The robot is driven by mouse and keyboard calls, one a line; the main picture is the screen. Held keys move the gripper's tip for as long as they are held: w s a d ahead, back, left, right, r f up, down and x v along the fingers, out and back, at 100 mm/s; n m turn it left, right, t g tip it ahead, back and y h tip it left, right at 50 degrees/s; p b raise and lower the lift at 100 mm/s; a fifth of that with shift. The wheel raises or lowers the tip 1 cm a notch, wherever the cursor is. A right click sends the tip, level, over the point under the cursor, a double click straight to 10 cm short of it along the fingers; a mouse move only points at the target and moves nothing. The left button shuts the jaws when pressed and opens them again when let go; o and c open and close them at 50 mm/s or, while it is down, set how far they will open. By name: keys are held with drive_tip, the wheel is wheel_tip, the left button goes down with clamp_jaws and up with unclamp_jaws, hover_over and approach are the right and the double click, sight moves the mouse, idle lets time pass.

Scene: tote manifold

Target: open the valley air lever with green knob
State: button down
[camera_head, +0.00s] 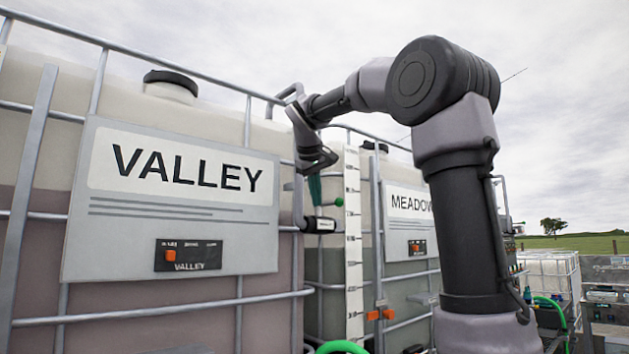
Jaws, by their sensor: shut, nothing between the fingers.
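The lever's small green knob (339,201) shows between the VALLEY tote (200,125) and the white scale strip. Below and left of it is a dark valve body (321,225) with a small white label, too small to read. My gripper (315,188) points down just above the valve, left of the knob, with its dark green fingers together and nothing seen between them. Whether the fingers touch the lever or valve cannot be told. The lever's arm is mostly hidden or too small to make out.
Metal cage bars (160,318) surround the totes. A white scale strip (353,250) stands right of the valve. The MEADOW tote (408,205) is behind my arm. Orange handles (381,314) and a green hose (342,347) sit lower down. Open sky is above.

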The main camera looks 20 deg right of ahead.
sight(328, 204)
drive_tip(key=d, duration=0.1)
drive_tip(key=w+d, duration=0.2)
drive_tip(key=shift+d+r, duration=0.15)
drive_tip(key=shift+d, duration=0.25)
drive_tip(key=shift+s+d, duration=0.1)
